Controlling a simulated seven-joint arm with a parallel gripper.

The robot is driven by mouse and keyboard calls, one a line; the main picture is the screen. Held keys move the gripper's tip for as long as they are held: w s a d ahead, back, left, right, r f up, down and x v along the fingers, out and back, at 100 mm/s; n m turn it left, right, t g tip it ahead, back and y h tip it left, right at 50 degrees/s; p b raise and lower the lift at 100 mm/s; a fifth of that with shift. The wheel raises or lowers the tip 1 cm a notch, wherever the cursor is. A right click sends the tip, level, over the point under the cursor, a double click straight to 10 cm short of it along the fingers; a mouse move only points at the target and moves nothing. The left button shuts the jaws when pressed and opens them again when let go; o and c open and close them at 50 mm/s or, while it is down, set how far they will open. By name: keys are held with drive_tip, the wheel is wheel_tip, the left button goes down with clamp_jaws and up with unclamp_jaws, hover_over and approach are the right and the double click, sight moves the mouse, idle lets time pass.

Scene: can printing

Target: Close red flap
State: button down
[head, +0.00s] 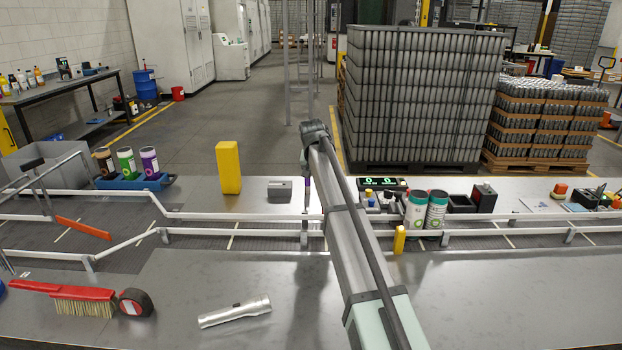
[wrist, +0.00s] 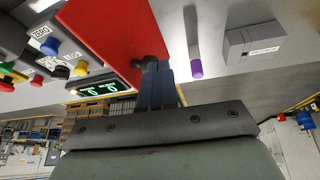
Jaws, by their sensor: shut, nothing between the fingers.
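A flat red panel with a black knob, which looks like the red flap (wrist: 112,28), fills the upper left middle of the wrist view. It does not show clearly in the head view, where my arm covers that area. My gripper (wrist: 155,68) is shut and empty, its blue-grey fingertips close to the black knob at the panel's edge. I cannot tell whether they touch it. In the head view an orange-red bar (head: 82,228) lies slanted across the conveyor at the left, far from my arm; I cannot tell whether it is also a flap.
A purple-tipped post (wrist: 195,68) and a grey box (wrist: 250,40) are right of my fingers in the wrist view. A green-digit display (wrist: 103,87) and buttons are left. White conveyor rails (head: 250,216) run across.

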drive_tip(key=shift+d+f+m+y, duration=0.3)
drive_tip(key=shift+d+f+y, duration=1)
drive_tip(key=shift+d, duration=0.8)
drive_tip(key=shift+d+f+m+y, duration=0.3)
drive_tip(key=shift+d+f+y, duration=0.75)
drive_tip(key=shift+d+y, duration=0.8)
drive_tip(key=shift+d+f+m+y, duration=0.3)
drive_tip(key=shift+d+f+y, duration=0.85)
drive_tip(key=shift+d, duration=1.25)
